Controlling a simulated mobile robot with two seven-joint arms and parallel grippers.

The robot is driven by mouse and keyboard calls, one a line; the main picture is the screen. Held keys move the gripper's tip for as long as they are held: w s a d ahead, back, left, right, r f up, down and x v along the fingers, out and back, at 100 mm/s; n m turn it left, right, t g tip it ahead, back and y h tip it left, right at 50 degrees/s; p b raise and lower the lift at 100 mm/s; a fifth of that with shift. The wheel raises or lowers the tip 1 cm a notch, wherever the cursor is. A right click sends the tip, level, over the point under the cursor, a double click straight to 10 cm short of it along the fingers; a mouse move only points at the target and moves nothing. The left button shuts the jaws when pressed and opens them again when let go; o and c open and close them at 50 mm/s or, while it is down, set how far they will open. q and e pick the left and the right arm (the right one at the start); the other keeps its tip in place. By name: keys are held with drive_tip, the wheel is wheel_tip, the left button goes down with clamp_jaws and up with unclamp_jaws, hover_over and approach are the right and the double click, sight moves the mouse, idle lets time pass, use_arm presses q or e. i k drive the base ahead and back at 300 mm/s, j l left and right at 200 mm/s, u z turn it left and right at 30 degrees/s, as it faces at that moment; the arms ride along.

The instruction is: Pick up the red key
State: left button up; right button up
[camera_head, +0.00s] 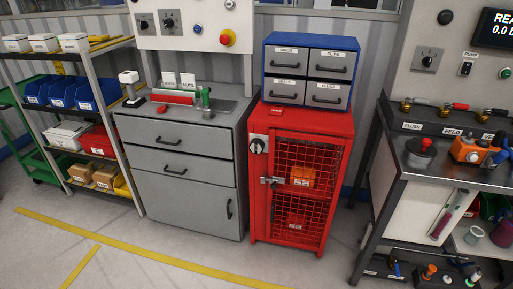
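No clear key shape can be made out at this size. A small red item (162,109) lies on the top of the grey drawer cabinet (180,205), in front of a red holder. Another small red item (276,111) lies on top of the red mesh cabinet (340,122), at its left front. I cannot tell whether either one is the red key. Neither of my grippers shows in this view.
A blue drawer box (313,43) stands on the red cabinet, whose mesh door is shut. A shelf rack (98,50) with bins stands left. A workbench (465,178) with valves and tools stands right. The floor (200,275) in front is clear.

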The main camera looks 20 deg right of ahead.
sight(161, 109)
drive_tip(key=i+j+z, duration=0.25)
drive_tip(key=i, duration=0.25)
drive_tip(key=i+j+z, duration=0.2)
drive_tip(key=i, duration=0.25)
drive_tip(key=i+j+z, duration=0.25)
drive_tip(key=i, duration=0.25)
